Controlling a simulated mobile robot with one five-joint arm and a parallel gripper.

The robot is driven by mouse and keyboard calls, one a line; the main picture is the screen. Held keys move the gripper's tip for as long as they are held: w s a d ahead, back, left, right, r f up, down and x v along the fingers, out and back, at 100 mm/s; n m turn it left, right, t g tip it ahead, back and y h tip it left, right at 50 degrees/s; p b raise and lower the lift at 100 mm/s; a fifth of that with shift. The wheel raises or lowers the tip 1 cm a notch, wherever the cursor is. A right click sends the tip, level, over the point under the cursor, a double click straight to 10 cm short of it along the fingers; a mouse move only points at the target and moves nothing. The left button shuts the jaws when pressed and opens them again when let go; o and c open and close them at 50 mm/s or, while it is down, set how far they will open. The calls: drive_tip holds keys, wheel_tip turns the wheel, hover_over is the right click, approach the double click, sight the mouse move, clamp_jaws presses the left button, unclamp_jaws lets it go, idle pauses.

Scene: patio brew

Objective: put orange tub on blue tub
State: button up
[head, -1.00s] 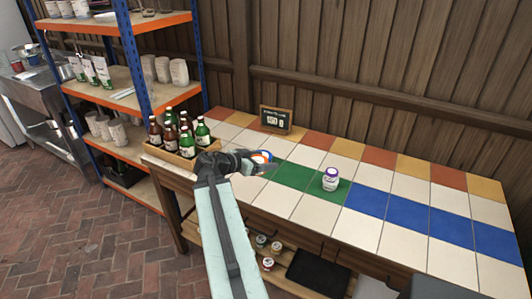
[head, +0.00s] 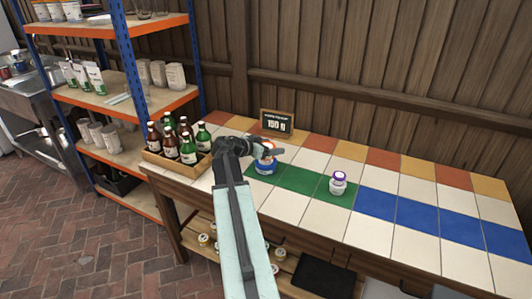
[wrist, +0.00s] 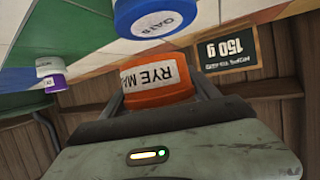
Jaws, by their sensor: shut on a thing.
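My gripper (head: 277,153) is shut on the orange tub (wrist: 158,82), whose white label reads "RYE MA" in the wrist view, where the scene appears upside down. The orange tub shows partly in the head view (head: 265,151), behind my gripper. The blue tub (head: 264,168) stands on the tiled table, just below the orange tub in the head view. Its white "OATS" label shows in the wrist view (wrist: 158,20). A gap shows between the two tubs in the wrist view, so they look apart.
A white tub with a purple lid (head: 338,183) stands on the green tiles to the right. A small "150 g" sign (head: 277,123) stands behind the tubs. A wooden crate of bottles (head: 176,163) is at the left. The tiles further right are clear.

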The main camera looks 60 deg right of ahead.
drive_tip(key=shift+w+d, duration=0.1)
drive_tip(key=shift+d, duration=0.1)
drive_tip(key=f+b, duration=0.1)
drive_tip(key=d+f+b, duration=0.1)
drive_tip(key=f+b, duration=0.1)
drive_tip(key=shift+w+d+f, duration=0.1)
drive_tip(key=shift+w+f, duration=0.1)
drive_tip(key=shift+f, duration=0.05)
drive_tip(key=shift+f+b, duration=0.25)
drive_tip(key=shift+b, duration=0.3)
drive_tip(key=shift+w+r, duration=0.15)
drive_tip(key=shift+r, duration=0.05)
drive_tip(key=shift+f, duration=0.2)
drive_tip(key=o, duration=1.4)
drive_tip(key=shift+r, duration=0.1)
